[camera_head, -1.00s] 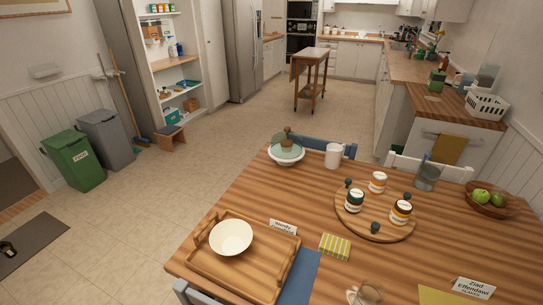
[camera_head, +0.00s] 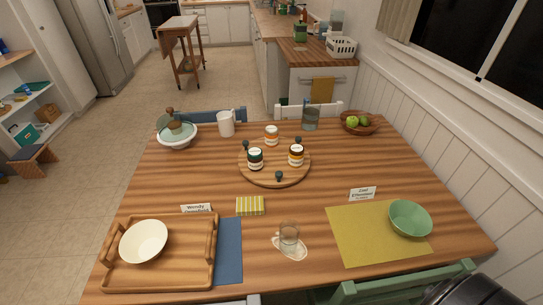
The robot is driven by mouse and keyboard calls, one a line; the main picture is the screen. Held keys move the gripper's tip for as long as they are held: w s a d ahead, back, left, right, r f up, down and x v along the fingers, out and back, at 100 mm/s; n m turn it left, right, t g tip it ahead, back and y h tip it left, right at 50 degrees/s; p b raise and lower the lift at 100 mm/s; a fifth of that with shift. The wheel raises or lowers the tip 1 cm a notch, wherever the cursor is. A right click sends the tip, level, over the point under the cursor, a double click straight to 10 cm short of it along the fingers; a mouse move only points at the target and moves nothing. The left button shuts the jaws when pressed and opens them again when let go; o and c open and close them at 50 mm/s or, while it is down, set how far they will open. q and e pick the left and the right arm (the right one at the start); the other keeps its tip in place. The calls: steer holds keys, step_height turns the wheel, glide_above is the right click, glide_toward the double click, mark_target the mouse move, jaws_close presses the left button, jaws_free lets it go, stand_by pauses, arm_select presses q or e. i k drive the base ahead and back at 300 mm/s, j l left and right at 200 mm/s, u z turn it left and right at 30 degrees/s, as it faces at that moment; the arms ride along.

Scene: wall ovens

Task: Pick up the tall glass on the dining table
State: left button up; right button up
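A clear glass (camera_head: 289,236) stands upright near the front middle of the dining table (camera_head: 300,203), on or beside a pale, irregular flat patch. A taller blue-grey glass (camera_head: 311,117) stands at the far edge, in front of a white chair. I cannot tell for certain which of the two is the tall glass. Neither gripper shows. A dark rounded shape at the lower right corner looks like part of my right arm; its gripper is not visible.
A round wooden board (camera_head: 274,164) with several jars sits mid-table. A wooden tray (camera_head: 159,281) with a white bowl (camera_head: 144,241) is front left. A green bowl (camera_head: 410,218) stands on a yellow mat (camera_head: 360,235). A white pitcher (camera_head: 226,123) and fruit bowl (camera_head: 374,127) are far back.

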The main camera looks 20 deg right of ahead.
mark_target(290, 230)
steer(key=z, duration=0.9)
steer(key=k+j+z, duration=0.1)
steer(key=k+z, duration=0.15)
steer(key=z, duration=0.25)
steer(key=k+z, duration=0.3)
steer(key=z, duration=0.15)
steer(key=k+z, duration=0.3)
steer(key=z, duration=0.2)
steer(key=l, duration=0.05)
